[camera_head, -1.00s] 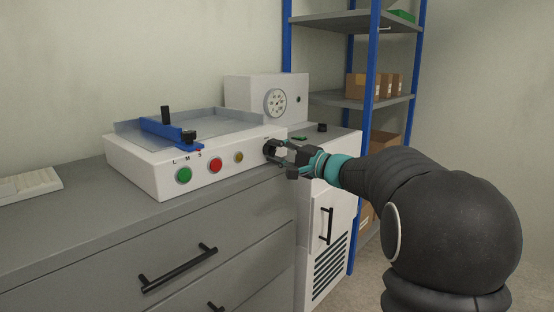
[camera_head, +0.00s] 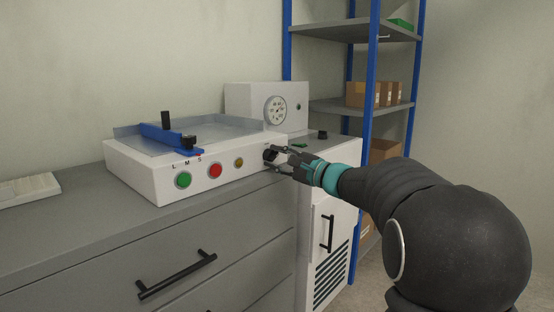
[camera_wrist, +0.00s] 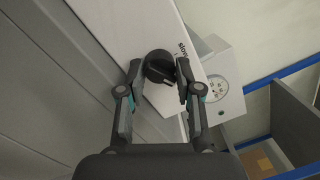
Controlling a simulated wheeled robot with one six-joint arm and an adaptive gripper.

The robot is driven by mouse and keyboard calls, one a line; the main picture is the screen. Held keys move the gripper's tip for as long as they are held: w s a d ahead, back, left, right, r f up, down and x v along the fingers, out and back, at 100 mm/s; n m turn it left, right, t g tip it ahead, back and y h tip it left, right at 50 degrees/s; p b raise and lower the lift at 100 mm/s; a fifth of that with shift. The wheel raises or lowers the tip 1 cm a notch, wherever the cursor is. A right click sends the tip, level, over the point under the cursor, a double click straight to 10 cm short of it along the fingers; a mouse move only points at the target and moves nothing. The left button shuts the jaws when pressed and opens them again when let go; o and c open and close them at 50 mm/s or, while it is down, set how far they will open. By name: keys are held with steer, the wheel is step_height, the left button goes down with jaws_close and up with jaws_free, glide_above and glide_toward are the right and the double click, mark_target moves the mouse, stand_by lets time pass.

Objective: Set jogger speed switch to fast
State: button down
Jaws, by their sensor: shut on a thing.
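The jogger (camera_head: 140,180) is a white box with a grey tray top on the grey counter. Its front has a green button (camera_head: 183,180), a red button (camera_head: 215,171) and a small amber one (camera_head: 239,163). The speed switch is a black round knob at the front's right end; it shows in the wrist view (camera_wrist: 157,66), with the word "slow" on the panel beside it. My gripper (camera_wrist: 158,72) has its fingers on both sides of the knob, shut on it. In the head view my gripper (camera_head: 275,157) partly hides the knob.
A blue clamp bar (camera_head: 168,135) lies across the jogger's tray. A white box with a dial gauge (camera_head: 276,110) stands behind. A blue-framed shelf (camera_head: 366,104) with cardboard boxes is at the right. A keyboard-like object (camera_head: 28,190) lies at the far left.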

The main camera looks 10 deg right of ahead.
steer(key=shift+f, duration=0.2)
steer(key=c, duration=0.8)
jaws_free()
steer(key=shift+r, duration=0.1)
